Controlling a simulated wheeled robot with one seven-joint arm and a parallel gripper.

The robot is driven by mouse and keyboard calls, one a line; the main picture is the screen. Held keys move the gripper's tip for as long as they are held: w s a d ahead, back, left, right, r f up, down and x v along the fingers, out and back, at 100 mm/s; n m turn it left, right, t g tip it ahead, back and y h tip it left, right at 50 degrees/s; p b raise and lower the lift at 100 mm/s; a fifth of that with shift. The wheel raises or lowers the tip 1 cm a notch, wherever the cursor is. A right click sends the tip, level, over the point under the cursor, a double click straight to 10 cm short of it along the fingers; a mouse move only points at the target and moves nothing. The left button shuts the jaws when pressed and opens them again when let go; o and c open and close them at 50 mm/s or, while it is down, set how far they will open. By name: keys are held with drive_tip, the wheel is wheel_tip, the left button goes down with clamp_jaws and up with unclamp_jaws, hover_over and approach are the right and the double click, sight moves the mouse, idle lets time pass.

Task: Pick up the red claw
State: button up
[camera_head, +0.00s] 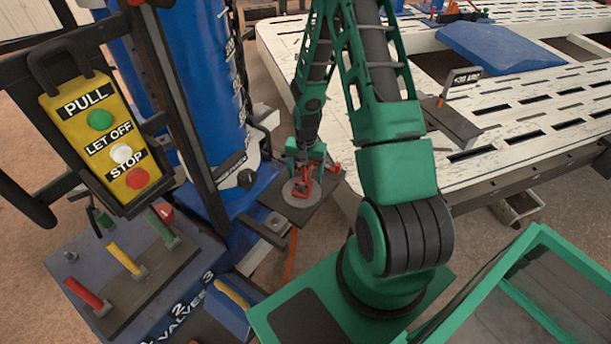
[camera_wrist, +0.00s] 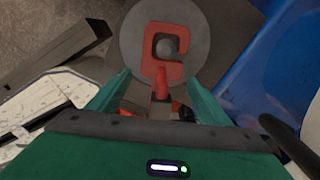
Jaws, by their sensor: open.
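The red claw (camera_head: 304,189) lies on a round grey disc (camera_head: 290,196) on a dark plate beside the blue column. In the wrist view the claw (camera_wrist: 150,52) is a red C-shaped hook around a dark round knob (camera_wrist: 168,47), with a red shank toward me. My gripper (camera_head: 306,161) is over the disc. In the wrist view my gripper (camera_wrist: 159,76) has its green fingers apart, one on each side of the shank, with a gap on both sides. Whether the fingers are down at the shank's height I cannot tell.
A blue column (camera_head: 195,80) stands left of the plate. A yellow button panel (camera_head: 103,118) and a valve box with red, yellow and green levers (camera_head: 125,258) are at the left. A white slotted bench (camera_head: 520,110) fills the right, near the plate.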

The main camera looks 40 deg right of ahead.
sight(306, 163)
drive_tip(key=c, duration=1.7)
drive_tip(key=shift+o, duration=0.2)
drive_tip(key=shift+r, duration=0.45)
wheel_tip(306, 163, up, 4)
drive_tip(key=shift+f, duration=0.25)
drive_tip(key=s+a+r, duration=0.2)
drive_tip(key=a+r, duration=0.4)
drive_tip(key=a, duration=0.5)
drive_tip(key=shift+s+a+r, duration=0.2)
drive_tip(key=shift+s+r, duration=0.15)
drive_tip(key=shift+s, duration=0.05)
